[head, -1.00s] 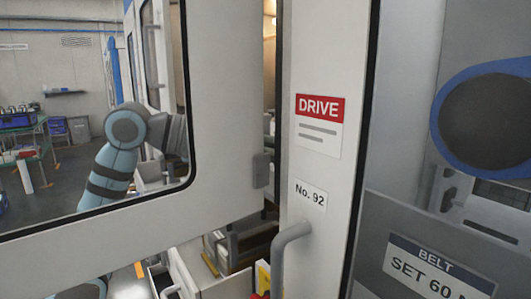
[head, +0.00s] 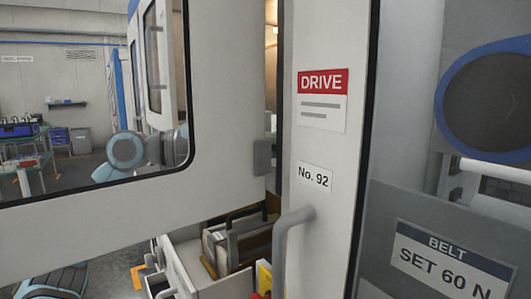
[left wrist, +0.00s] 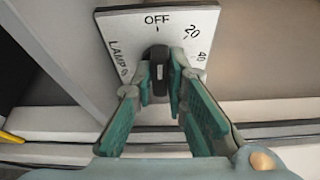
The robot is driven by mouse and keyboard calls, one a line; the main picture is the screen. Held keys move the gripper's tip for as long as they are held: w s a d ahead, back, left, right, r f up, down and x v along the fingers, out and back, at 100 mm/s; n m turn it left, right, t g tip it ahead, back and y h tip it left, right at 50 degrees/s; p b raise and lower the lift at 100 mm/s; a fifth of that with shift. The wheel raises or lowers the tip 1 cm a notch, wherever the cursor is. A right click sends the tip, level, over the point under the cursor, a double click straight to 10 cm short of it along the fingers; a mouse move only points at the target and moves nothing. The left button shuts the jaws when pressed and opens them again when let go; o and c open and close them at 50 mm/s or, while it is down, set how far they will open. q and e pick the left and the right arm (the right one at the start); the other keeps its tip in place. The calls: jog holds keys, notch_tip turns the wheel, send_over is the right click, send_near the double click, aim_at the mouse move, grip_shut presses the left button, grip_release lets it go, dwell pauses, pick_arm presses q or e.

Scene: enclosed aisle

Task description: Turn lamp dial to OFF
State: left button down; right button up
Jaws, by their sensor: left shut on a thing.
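The lamp dial plate (left wrist: 115,30) is light grey and shows OFF at the top, 20 and 40 at the right and LAMP at the left. Its black knob (left wrist: 157,54) stands about upright under the OFF mark. My left gripper (left wrist: 160,76) has its green-padded fingers on both sides of the knob and is shut on it. The fingertips hide part of the knob and the lower plate. In the head view my left arm shows through a door window, with its gripper hidden. My right gripper is not in view.
In the head view a pale door with a window (head: 220,180) fills the left. A panel marked DRIVE (head: 322,82) with a grey handle (head: 283,255) stands centre. A BELT sign (head: 450,265) and blue-rimmed wheel (head: 490,105) are at right. An open drawer (head: 190,270) is below.

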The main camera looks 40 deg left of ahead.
pick_arm(q)
jog(key=shift+n, duration=0.4)
jog(key=c, duration=1.6)
grip_release()
jog(key=shift+w, duration=0.1)
